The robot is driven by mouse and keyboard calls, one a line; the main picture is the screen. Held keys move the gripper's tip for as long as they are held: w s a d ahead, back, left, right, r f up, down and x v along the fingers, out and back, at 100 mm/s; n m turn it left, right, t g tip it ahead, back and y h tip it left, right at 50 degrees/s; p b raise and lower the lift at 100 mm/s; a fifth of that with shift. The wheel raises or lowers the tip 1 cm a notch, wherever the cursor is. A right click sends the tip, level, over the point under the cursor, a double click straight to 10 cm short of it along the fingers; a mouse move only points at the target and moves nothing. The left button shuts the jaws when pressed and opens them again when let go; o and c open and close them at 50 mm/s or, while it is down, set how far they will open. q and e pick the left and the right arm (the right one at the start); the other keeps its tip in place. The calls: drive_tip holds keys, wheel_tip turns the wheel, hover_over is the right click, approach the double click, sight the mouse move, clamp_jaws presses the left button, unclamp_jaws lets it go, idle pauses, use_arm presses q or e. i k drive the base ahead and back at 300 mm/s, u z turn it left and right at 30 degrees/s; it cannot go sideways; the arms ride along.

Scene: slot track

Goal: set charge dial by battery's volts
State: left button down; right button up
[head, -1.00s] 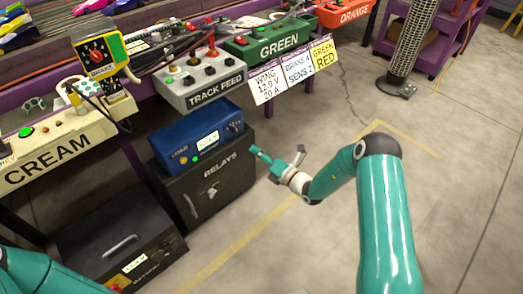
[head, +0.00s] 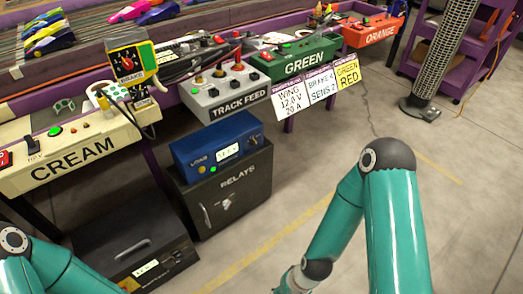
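A blue charger box (head: 216,145) with a lit white display (head: 228,152) stands on the black RELAYS cabinet (head: 232,200). A dark dial (head: 254,140) is at the right end of its face; its setting and the display's digits are too small to read. A low black case (head: 130,245) with a handle and a small white label (head: 146,268) sits on the floor to the left; the label is not legible. My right arm's wrist reaches the bottom edge, below and right of the charger, with its fingers mostly cut off.
A white card reading WING, about 12.0 V, 20 A (head: 292,100) hangs with other cards below the GREEN box (head: 300,62). The TRACK FEED box (head: 233,92) and CREAM box (head: 75,150) line the bench edge above the charger. The floor at right is mostly clear.

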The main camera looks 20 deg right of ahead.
sight(254, 143)
drive_tip(key=u, duration=1.05)
drive_tip(key=i, duration=0.1)
drive_tip(key=z, duration=2.5)
drive_tip(key=k, duration=1.05)
drive_tip(key=u, duration=1.45)
drive_tip(key=i, duration=1)
